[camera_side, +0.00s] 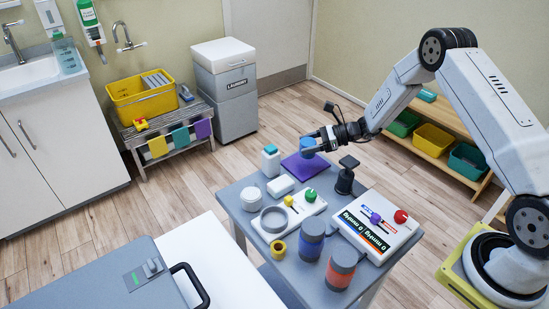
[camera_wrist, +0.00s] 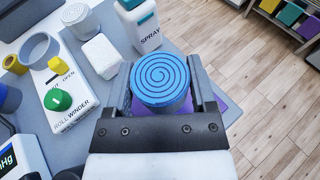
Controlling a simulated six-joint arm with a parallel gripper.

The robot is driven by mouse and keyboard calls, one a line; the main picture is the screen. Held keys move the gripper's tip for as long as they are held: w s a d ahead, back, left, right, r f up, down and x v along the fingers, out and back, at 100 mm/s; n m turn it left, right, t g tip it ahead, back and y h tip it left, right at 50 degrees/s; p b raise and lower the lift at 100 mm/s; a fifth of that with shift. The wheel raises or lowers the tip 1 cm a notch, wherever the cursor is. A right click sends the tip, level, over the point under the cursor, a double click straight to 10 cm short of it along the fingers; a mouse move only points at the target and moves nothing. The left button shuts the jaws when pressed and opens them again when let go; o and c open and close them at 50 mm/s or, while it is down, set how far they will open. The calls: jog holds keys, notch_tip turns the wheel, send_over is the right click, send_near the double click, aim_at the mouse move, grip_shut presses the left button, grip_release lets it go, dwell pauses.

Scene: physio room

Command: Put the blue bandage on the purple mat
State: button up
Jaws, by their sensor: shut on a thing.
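The blue bandage (camera_wrist: 160,78) is a roll with a spiral on its end face. My gripper (camera_wrist: 163,90) is shut on it, with one finger on each side in the wrist view. In the side view my gripper (camera_side: 318,143) holds the blue bandage (camera_side: 308,146) over the purple mat (camera_side: 304,168). The mat lies at the far corner of the grey table. In the wrist view parts of the purple mat (camera_wrist: 216,103) show beside the fingers; the rest is hidden. I cannot tell whether the roll touches the mat.
A spray bottle (camera_side: 270,161) stands close left of the mat.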

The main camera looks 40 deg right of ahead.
jog(key=shift+w+f, duration=0.3)
jog(key=shift+f, duration=1.55)
jog(key=shift+f, duration=0.1)
jog(key=o, duration=1.3)
jog(key=shift+s+d, duration=0.1)
jog(key=v, duration=1.2)
